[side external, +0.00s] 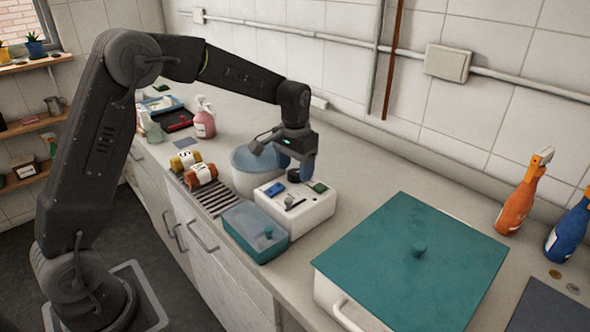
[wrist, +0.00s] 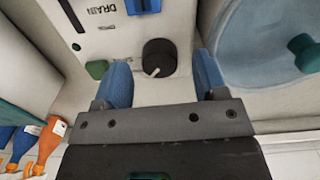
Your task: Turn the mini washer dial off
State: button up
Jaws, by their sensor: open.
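The mini washer is a white box (side external: 312,212) on the counter, with its panel also in the wrist view (wrist: 120,45). Its black round dial (wrist: 159,58) has a white pointer mark aimed toward the lower left of the wrist view. My gripper (wrist: 165,75) is open, with its blue fingertips on either side of the dial, apart from it. In the side view my gripper (side external: 295,165) is just above the washer. A "DRAIN" label, a blue control (wrist: 143,6) and a green button (wrist: 97,69) are also on the panel.
A tub with a blue lid (side external: 245,161) stands right beside the washer. A large box with a teal lid (side external: 415,255) is to the right. Orange (side external: 523,195) and blue spray bottles (side external: 570,232) stand farther right.

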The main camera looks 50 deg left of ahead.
jog(key=shift+f, duration=0.6)
jog(key=c, duration=0.9)
jog(key=n, duration=0.3)
jog(key=shift+n, duration=2.4)
